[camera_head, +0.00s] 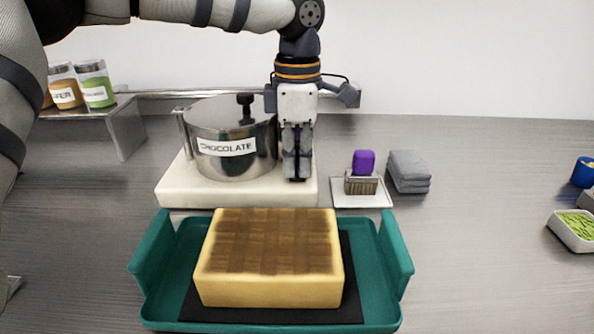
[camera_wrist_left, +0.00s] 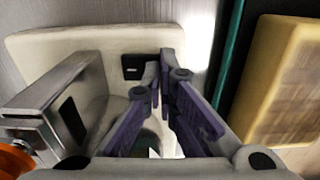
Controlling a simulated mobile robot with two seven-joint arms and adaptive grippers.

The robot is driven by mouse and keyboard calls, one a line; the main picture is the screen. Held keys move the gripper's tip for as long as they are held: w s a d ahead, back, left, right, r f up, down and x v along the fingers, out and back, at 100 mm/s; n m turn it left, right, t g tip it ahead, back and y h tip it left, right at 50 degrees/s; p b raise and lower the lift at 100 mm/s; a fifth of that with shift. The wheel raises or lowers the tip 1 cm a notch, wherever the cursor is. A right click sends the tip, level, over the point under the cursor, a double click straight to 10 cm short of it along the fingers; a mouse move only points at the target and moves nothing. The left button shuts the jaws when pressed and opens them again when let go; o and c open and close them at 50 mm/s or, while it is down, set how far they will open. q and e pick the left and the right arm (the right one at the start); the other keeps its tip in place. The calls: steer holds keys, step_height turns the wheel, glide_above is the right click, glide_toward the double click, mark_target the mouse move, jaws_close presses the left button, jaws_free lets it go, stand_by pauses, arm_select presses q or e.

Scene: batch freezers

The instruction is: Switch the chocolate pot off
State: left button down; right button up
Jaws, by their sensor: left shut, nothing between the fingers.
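The chocolate pot (camera_head: 235,140) is a steel pot with a white CHOCOLATE label. It stands upright on a cream base (camera_head: 190,190). My left gripper (camera_head: 297,178) points down over the right part of this base, just right of the pot, shut and empty. In the left wrist view the cream base (camera_wrist_left: 60,45) lies under the gripper. A small black switch (camera_wrist_left: 133,66) shows on it, close to the left of my left fingertips (camera_wrist_left: 168,58). I cannot tell whether they touch it or which way it is set. My right gripper is not in view.
A teal tray (camera_head: 160,260) with a wood-topped cream block (camera_head: 270,285) lies in front of the base. A brush with a purple handle (camera_head: 363,162) and folded grey cloths (camera_head: 408,170) are to the right. Jars (camera_head: 95,85) stand on a shelf behind left. The right counter is mostly clear.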

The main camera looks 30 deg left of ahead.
arm_select(q)
steer(key=shift+r, duration=3.5)
